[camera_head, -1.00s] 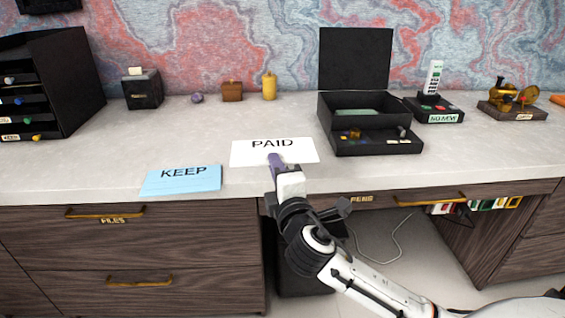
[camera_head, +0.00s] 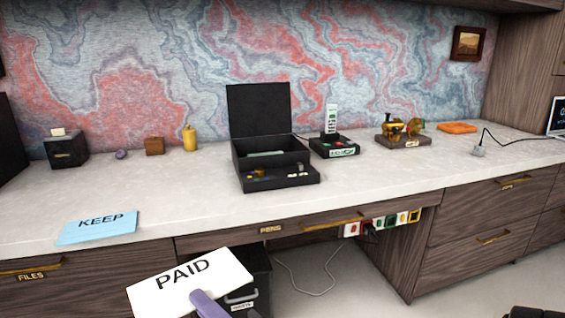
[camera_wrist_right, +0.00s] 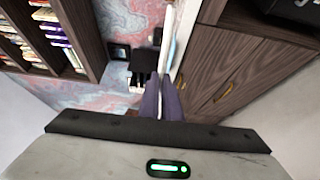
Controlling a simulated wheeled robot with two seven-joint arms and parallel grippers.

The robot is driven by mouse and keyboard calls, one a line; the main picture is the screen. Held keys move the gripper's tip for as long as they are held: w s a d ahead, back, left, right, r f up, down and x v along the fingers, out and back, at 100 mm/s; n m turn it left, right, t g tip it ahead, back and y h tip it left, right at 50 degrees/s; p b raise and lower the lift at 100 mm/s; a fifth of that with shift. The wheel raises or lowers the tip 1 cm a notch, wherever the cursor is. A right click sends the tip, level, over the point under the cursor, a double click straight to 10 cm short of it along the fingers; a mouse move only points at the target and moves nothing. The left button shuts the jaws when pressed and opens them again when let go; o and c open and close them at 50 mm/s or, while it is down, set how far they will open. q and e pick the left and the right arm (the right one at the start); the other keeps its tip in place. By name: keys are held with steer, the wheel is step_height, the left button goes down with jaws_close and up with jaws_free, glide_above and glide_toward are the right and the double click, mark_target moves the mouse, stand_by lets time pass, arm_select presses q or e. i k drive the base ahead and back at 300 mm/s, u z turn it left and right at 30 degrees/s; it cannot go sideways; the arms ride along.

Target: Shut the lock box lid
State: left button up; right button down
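The black lock box (camera_head: 272,162) stands on the desk in the head view. Its lid (camera_head: 258,112) is open and stands upright at the back. A shallow front section (camera_head: 280,180) holds small items. My right gripper (camera_head: 207,303) shows only its purple fingers at the bottom of the head view, on the lower edge of a white PAID card (camera_head: 178,284). It appears shut on the card, in front of the desk and well away from the box. In the right wrist view the purple fingers (camera_wrist_right: 162,100) are close together. My left gripper is out of view.
A blue KEEP card (camera_head: 98,228) lies near the desk's front edge. A dark bin (camera_head: 250,280) stands below, partly hidden by the card. A labelled black tray (camera_head: 334,147) is right of the box. The desktop (camera_head: 390,175) in front of that tray is clear.

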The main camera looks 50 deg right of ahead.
mark_target(264, 108)
steer(key=z, duration=1.75)
steer(key=i, duration=0.95)
steer(key=u, duration=1.1)
